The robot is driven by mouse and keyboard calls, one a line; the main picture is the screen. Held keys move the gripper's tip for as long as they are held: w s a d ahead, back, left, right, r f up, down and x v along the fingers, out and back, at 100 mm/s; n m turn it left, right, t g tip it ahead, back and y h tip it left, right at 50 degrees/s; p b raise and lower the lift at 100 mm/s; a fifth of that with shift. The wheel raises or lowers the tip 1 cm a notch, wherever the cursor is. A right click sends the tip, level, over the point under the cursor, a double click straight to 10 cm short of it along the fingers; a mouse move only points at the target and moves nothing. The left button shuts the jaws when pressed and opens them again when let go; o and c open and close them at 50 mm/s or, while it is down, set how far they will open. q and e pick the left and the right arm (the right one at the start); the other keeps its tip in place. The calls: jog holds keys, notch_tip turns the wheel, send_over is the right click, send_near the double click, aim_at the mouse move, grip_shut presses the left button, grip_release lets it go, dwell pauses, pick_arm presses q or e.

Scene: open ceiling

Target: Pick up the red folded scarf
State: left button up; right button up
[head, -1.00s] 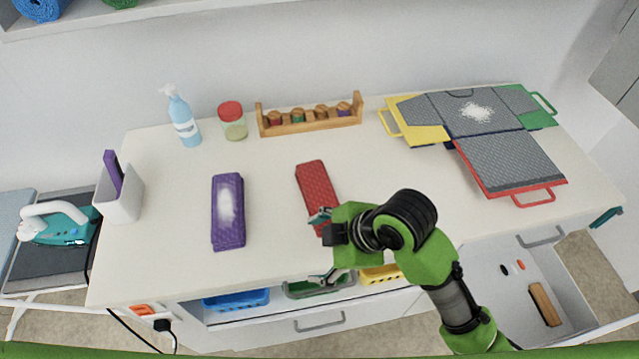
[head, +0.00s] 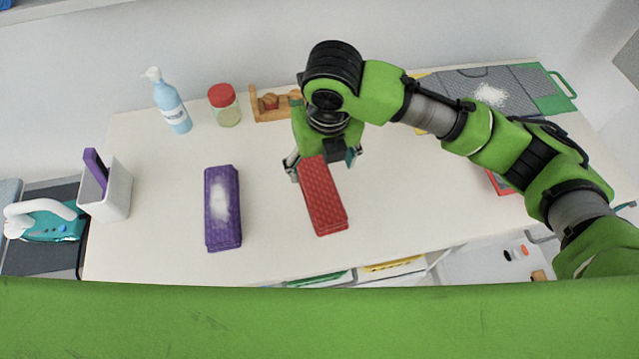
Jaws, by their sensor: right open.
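The red folded scarf (head: 323,200) lies flat on the white table, a long narrow bundle tilted slightly. My right gripper (head: 323,165) is at the scarf's far end, pointing down. Its fingers are spread, one on the left side of the scarf and one on the right, with the scarf's far end between or just below them. I cannot tell whether the fingers touch it. My left gripper is out of view.
A purple folded cloth (head: 222,222) with white powder lies to the left. A spray bottle (head: 172,110), a red-lidded jar (head: 226,112) and a wooden rack (head: 266,106) stand behind. A white holder (head: 112,196) is far left. The folding board (head: 548,90) is at right, partly hidden by my arm.

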aim_at(320, 185)
jog(key=f, duration=0.4)
jog(key=shift+w+a+f+p, duration=0.1)
jog(key=shift+w+f+p, duration=0.25)
jog(key=shift+w+f, duration=0.05)
jog(key=shift+f, duration=0.2)
notch_tip(320, 185, down, 4)
jog(key=shift+w+a+f+p, duration=0.1)
jog(key=shift+f+p, duration=0.15)
jog(key=shift+p, duration=0.9)
jog(key=shift+w+f, duration=0.1)
jog(key=shift+f, duration=0.15)
jog(key=c, duration=1.3)
